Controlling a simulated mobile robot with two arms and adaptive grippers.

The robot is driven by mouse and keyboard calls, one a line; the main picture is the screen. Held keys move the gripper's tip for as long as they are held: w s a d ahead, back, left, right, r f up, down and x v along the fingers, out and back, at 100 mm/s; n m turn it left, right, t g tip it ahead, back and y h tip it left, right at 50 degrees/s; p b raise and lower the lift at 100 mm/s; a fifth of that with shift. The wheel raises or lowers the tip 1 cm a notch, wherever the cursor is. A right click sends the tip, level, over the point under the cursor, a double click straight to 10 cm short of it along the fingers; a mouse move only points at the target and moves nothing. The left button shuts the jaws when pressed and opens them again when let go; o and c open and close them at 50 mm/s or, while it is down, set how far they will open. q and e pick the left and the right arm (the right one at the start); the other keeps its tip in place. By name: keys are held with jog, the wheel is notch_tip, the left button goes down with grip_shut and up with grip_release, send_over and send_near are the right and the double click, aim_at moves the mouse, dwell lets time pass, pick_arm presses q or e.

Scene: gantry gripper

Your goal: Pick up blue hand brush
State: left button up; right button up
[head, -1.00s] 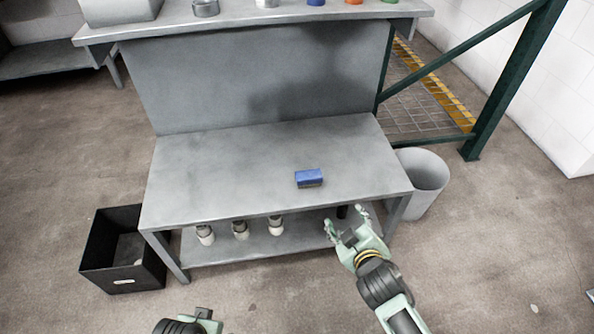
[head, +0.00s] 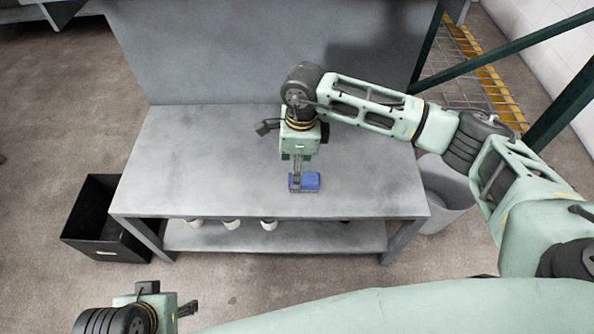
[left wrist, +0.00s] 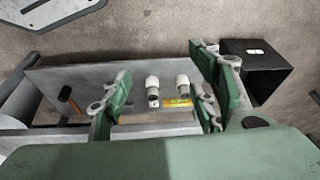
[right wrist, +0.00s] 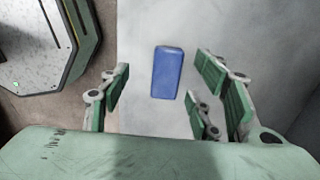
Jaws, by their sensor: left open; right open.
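The blue hand brush (head: 306,181) is a small blue block lying on the grey metal table top. It also shows whole in the right wrist view (right wrist: 167,73), lengthwise between and beyond the fingertips. My right gripper (head: 297,180) points down at the brush from above, and one finger hides part of its left side in the head view. In the right wrist view the right gripper (right wrist: 160,95) is open with nothing between its fingers. My left gripper (head: 180,310) is at the lower left, off the table. In the left wrist view it is open and empty (left wrist: 160,95).
The grey table (head: 190,160) is otherwise bare on top, with an upright panel behind it. Several white bottles (head: 231,224) stand on its lower shelf. A black bin (head: 95,220) is at the left and a grey bin (head: 445,190) at the right, by green rack posts.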

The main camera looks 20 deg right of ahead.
aim_at(304, 178)
jog(key=shift+w+d+h, duration=0.35)
jog(key=shift+d+h, duration=0.05)
jog(key=shift+d, duration=0.35)
jog(key=shift+d+f, duration=0.1)
jog(key=shift+f, duration=0.25)
notch_tip(304, 178, down, 3)
jog(key=shift+s+r+b, duration=0.1)
jog(key=shift+b, duration=0.35)
jog(key=f, duration=0.2)
jog(key=f+b, duration=0.1)
jog(key=shift+d+f, duration=0.25)
jog(key=shift+f, duration=0.1)
pick_arm(q)
jog(key=w+d+r+t, duration=0.1)
jog(key=w+t, duration=0.2)
jog(key=w, duration=0.3)
jog(key=shift+w+d+r+h, duration=0.2)
jog(key=shift+w+d+h, duration=0.05)
jog(key=shift+d+h, duration=0.15)
pick_arm(e)
jog(key=shift+f, duration=0.1)
pick_arm(q)
jog(key=shift+w+d+r+t, duration=0.2)
jog(key=shift+w+r+t, duration=0.15)
jog(key=shift+w, duration=0.2)
jog(key=shift+w+d+r+t, duration=0.2)
jog(key=shift+w+t, duration=0.15)
jog(key=shift+w, duration=0.2)
pick_arm(e)
jog(key=shift+f, duration=0.25)
